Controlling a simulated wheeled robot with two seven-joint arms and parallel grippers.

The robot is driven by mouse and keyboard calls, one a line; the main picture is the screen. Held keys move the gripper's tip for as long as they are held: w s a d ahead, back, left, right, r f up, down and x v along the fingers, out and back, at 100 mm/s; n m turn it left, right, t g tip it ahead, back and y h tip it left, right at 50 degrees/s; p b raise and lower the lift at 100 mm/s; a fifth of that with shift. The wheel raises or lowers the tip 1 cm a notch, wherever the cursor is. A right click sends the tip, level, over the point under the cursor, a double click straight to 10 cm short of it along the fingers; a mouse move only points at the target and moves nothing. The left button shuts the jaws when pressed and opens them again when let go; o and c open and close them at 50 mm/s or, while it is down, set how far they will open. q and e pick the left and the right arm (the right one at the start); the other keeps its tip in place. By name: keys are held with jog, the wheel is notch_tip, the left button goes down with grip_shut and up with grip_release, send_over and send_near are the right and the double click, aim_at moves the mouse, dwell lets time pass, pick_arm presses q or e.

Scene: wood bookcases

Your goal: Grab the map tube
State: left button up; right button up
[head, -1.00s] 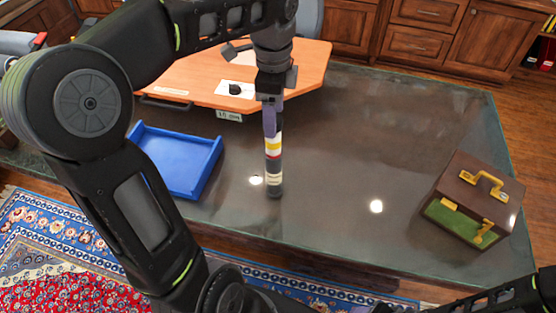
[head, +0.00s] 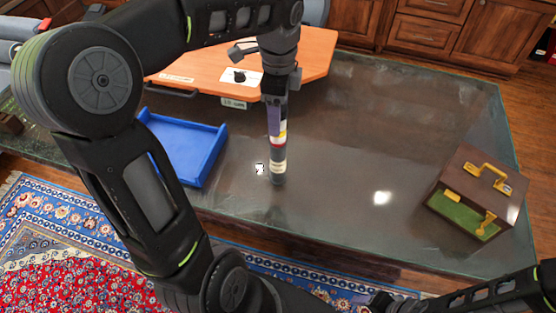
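The map tube (head: 278,153) stands about upright over the dark glossy table, banded in purple, yellow, red, white and black. My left gripper (head: 276,96) points down at the tube's top end, in line with it. Its fingers are dark and small here, and the wrist hides part of them, so I cannot tell whether they are closed on the tube. I also cannot tell whether the tube's lower end touches the table. My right arm shows at the lower right edge; its gripper is out of view.
A blue open tray (head: 190,160) lies left of the tube. An orange wooden board (head: 305,62) is behind it. A brown box with brass handles and a green inside (head: 488,172) stands at the right. The table (head: 365,130) is clear between tube and box.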

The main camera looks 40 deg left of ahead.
pick_arm(q)
notch_tip(320, 180, down, 5)
jog(key=shift+r+p, duration=0.2)
jog(key=shift+p, duration=0.25)
jog(key=shift+c, duration=0.3)
grip_shut()
dwell(0.5)
dwell(0.4)
